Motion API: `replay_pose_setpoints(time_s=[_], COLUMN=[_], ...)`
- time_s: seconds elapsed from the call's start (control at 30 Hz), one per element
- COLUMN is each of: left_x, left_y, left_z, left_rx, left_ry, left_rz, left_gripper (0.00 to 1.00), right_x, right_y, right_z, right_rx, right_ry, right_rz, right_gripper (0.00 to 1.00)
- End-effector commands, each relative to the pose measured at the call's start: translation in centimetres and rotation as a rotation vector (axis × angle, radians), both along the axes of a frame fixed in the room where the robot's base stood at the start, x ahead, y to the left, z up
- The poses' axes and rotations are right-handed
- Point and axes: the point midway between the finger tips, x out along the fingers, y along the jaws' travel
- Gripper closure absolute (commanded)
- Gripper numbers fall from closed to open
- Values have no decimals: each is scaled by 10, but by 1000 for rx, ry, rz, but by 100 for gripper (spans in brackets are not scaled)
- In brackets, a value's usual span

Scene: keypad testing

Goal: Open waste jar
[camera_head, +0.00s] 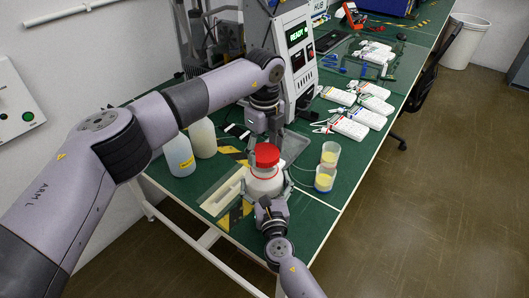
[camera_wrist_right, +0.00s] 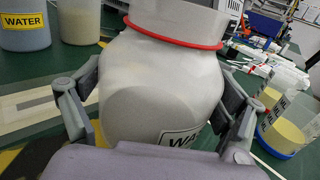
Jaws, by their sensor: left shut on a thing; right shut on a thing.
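The waste jar (camera_head: 264,187) is a white jar with a red ring at its neck and a red lid (camera_head: 266,155) on top. It stands upright over the green table. My left gripper (camera_head: 267,143) comes down from above and is shut on the red lid; its fingertips are hard to make out. My right gripper (camera_head: 268,193) is shut on the jar body from the near side. In the right wrist view the jar (camera_wrist_right: 165,85) fills the middle between the two fingers, with a label partly reading "WA". The lid is out of that view.
A blue WATER bottle (camera_head: 180,157) and a pale bottle (camera_head: 203,138) stand left of the jar. Two cups with yellow contents (camera_head: 325,179) (camera_head: 331,153) stand close on its right. A machine reading READY (camera_head: 296,45) is behind. White packs (camera_head: 349,127) lie at back right.

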Motion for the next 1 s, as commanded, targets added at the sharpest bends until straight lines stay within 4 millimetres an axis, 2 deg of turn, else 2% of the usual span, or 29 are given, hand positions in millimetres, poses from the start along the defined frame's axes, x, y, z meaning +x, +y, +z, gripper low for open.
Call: replay_pose_setpoints(time_s=[0.1,0.2,0.4,0.43,0.6,1.0], left_x=[1,0,0,0,0,0], left_y=[0,0,0,0,0,0], left_z=[17,26,27,27,27,27], left_rx=[-1,1,1,1,1,0], left_ry=[-4,-1,1,1,1,0], left_rz=[0,0,0,0,0,0], left_gripper=[70,70,70,70,70,70], right_x=[0,0,0,0,0,-6], right_y=[0,0,0,0,0,-1], right_z=[0,0,0,0,0,-1], right_rx=[1,1,1,1,1,1], right_ry=[0,0,0,0,0,1], right_rz=[0,0,0,0,0,0], right_gripper=[88,88,88,10,0,0])
